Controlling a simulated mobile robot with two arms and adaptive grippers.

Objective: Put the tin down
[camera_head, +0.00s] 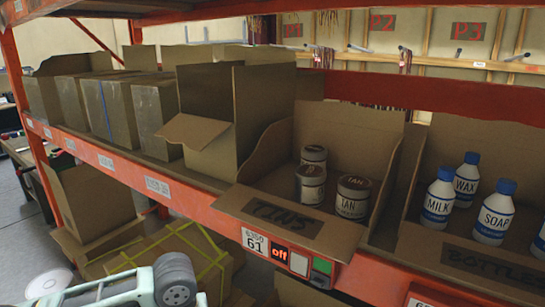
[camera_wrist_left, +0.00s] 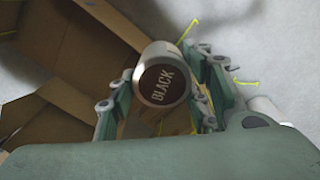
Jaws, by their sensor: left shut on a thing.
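In the head view only part of my left arm shows at the lower left; the held tin cannot be made out there. The open cardboard box marked TINS (camera_head: 318,228) is on the shelf and has several tins in it, including one marked TAN (camera_head: 352,197) at the front right. My right gripper is in neither view.
A cardboard box marked BOTTLES (camera_head: 470,262) with several white bottles (camera_head: 495,212) stands to the right. Other cardboard boxes (camera_head: 104,105) line the shelf to the left. The orange shelf edge (camera_head: 130,165) runs across the front. More boxes (camera_head: 92,203) sit below.

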